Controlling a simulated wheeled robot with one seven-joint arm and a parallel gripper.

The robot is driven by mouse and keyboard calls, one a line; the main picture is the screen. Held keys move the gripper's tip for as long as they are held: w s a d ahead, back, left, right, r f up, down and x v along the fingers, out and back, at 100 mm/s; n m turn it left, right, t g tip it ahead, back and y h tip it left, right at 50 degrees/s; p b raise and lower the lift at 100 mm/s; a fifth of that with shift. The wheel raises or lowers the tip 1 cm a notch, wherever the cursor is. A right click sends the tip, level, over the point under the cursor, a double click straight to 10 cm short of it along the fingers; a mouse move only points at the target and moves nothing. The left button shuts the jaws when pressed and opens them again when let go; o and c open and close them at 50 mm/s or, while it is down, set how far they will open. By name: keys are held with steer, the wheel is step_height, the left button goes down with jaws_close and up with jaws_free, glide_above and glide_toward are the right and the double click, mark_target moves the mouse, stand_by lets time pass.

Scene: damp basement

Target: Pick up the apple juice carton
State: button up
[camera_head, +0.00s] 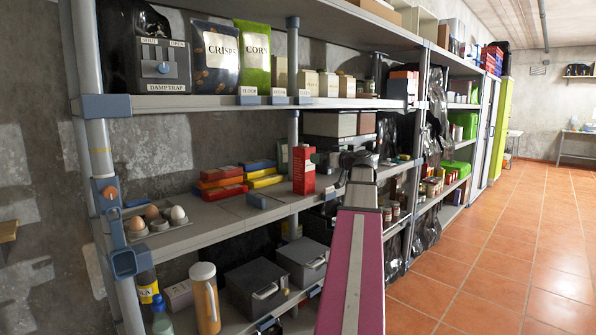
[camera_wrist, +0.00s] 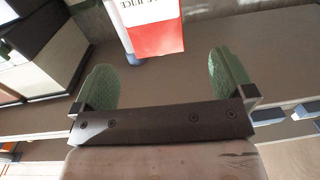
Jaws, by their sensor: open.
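A red carton with a white label (camera_head: 304,172) stands upright on the middle shelf (camera_head: 222,214) in the head view. In the wrist view a red and white carton (camera_wrist: 157,36), with lettering that seems to read "JUICE", shows at the top centre, partly cut off by the frame edge. My gripper (camera_wrist: 163,78) is open, with its two green fingers apart and nothing between them. The carton lies beyond the fingertips, roughly in line with the gap. In the head view my arm reaches to the shelf, right of the carton, and its end is hard to make out.
An egg tray (camera_head: 150,231) sits at the shelf's left end. Labelled goods fill the shelf above; a grey box (camera_head: 258,288) stands below.

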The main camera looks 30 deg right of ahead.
steer(key=x, duration=0.3)
steer(key=r+x, duration=0.1)
steer(key=x, duration=0.6)
steer(key=shift+w+d+r, duration=0.15)
steer(key=shift+w+r, duration=0.05)
steer(key=shift+w, duration=0.2)
jaws_close()
steer(key=c, duration=1.9)
jaws_free()
steer(key=shift+o, duration=0.2)
